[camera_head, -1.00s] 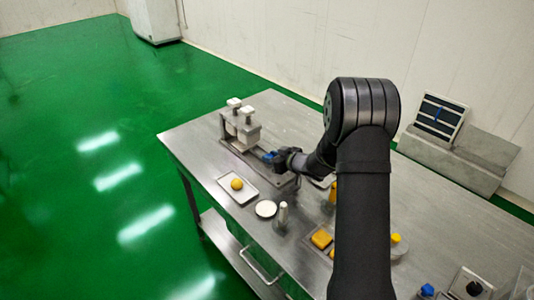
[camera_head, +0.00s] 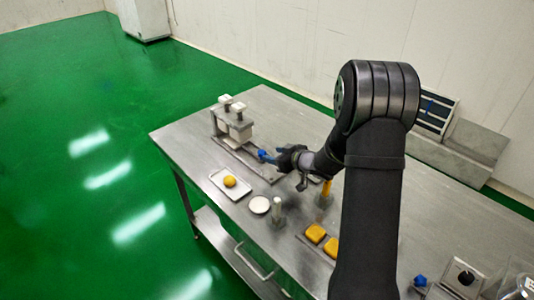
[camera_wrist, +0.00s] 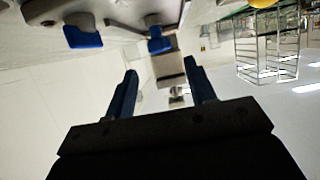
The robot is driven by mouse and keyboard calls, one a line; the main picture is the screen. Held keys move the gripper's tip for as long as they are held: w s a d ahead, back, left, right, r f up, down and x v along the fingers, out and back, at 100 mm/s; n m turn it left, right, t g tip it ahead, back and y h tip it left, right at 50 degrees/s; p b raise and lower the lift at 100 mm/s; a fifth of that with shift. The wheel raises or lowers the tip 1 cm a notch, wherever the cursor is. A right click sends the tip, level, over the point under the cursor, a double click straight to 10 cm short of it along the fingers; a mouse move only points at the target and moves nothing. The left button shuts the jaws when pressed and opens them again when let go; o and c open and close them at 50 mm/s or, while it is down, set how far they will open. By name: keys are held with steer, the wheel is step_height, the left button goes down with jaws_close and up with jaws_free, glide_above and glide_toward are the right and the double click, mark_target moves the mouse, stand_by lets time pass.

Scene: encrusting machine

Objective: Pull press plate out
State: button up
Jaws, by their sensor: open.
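The press (camera_head: 238,130), a grey metal device with two pale block-like tops, stands on the far left part of the steel table. A flat metal base (camera_head: 252,162) runs from it toward the right. I cannot clearly tell the press plate apart from this base.
The table (camera_head: 183,139) is bare left of the press.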

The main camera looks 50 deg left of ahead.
steer(key=v, duration=1.1)
steer(key=shift+d, duration=0.25)
steer(key=shift+r, duration=0.1)
steer(key=h, duration=0.4)
glide_toward(262, 152)
steer(key=x, duration=0.8)
steer(key=shift+a, duration=0.3)
